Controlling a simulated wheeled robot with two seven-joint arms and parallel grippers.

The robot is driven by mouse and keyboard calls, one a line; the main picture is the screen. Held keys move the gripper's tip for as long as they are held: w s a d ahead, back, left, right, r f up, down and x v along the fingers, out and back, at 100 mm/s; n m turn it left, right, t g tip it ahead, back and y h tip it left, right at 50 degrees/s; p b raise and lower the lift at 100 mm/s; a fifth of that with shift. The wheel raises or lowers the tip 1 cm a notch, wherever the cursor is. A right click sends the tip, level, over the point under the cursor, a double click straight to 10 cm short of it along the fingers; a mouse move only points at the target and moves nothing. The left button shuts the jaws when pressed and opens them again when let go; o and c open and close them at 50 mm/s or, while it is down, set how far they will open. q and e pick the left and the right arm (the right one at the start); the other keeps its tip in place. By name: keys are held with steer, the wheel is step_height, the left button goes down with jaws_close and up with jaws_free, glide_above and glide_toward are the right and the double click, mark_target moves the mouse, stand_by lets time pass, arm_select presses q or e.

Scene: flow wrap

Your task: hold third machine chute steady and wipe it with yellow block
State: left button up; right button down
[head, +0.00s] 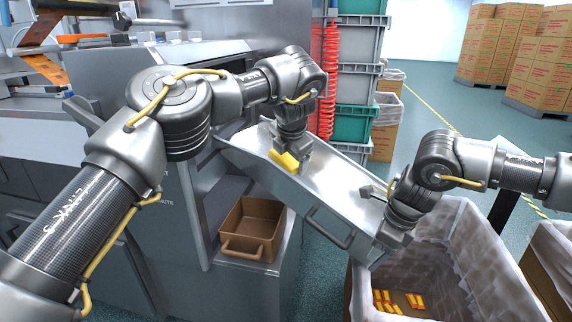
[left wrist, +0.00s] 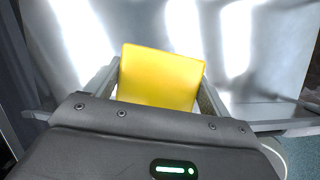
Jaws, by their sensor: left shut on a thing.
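The metal chute (head: 325,197) slopes down from the machine at upper left to a lined bin at lower right; its shiny surface also shows in the left wrist view (left wrist: 240,50). My left gripper (head: 288,150) is shut on the yellow block (head: 284,161), over the upper part of the chute. In the left wrist view the block (left wrist: 160,77) sits between both fingers, close to the chute surface; I cannot tell whether it touches. My right gripper (head: 388,238) is at the chute's lower end, against its near edge. Its fingertips are hidden, so its grip is unclear.
The lined bin (head: 490,262) below the chute holds several red and yellow packs (head: 385,300). A brown tray (head: 250,228) sits in an opening below the chute. Stacked crates (head: 358,75) stand behind it. Cartons (head: 500,45) stand at the back right.

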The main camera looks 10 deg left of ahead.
arm_select(q)
steer(key=shift+s+d+r, duration=0.1)
steer(key=shift+d+r, duration=0.15)
steer(key=shift+r, duration=0.4)
steer(key=shift+s+d+r, duration=0.1)
steer(key=shift+d+r, duration=0.2)
steer(key=shift+r, duration=0.4)
steer(key=shift+s+d+r, duration=0.1)
steer(key=shift+d+r, duration=0.15)
steer(key=shift+r, duration=0.4)
arm_select(e)
steer(key=c, duration=1.4)
jaws_free()
steer(key=shift+w+a+r+v, duration=0.15)
steer(key=shift+a+v, duration=0.2)
steer(key=shift+v, duration=1.1)
steer(key=shift+w+a+v, duration=0.1)
steer(key=shift+a+v, duration=0.2)
steer(key=shift+v, duration=1.15)
steer(key=shift+w+a+r+v, duration=0.15)
steer(key=shift+a+v, duration=0.2)
steer(key=shift+v, duration=1.1)
